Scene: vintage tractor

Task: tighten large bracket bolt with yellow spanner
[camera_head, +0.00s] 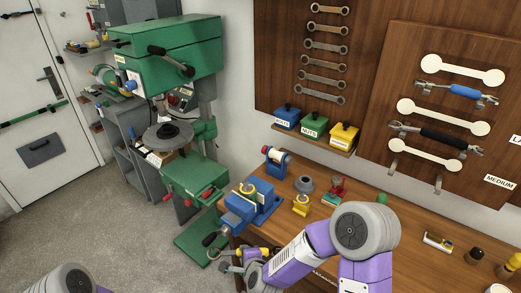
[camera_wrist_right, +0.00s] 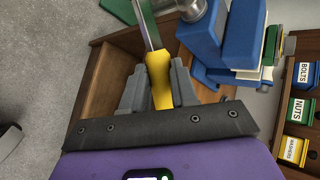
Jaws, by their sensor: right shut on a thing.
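My right gripper (camera_head: 240,262) is low in front of the bench's left end, below the blue vise (camera_head: 240,212). In the right wrist view its fingers (camera_wrist_right: 158,90) are shut on the yellow handle of the spanner (camera_wrist_right: 158,72). The spanner's metal shank runs up out of the wrist view's top edge, left of the vise (camera_wrist_right: 238,35). A yellow bracket (camera_head: 247,193) sits at the vise's jaws, apart from the spanner. I cannot make out the large bracket bolt. My left gripper is out of view; only part of its arm shows at bottom left.
The wooden bench (camera_head: 410,262) carries a second yellow part (camera_head: 301,205), a red-topped tool (camera_head: 336,190) and other small items. Blue, green and yellow bins (camera_head: 314,126) are on the wall. A green drill press (camera_head: 168,60) stands left of the bench. The floor (camera_head: 90,220) at left is clear.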

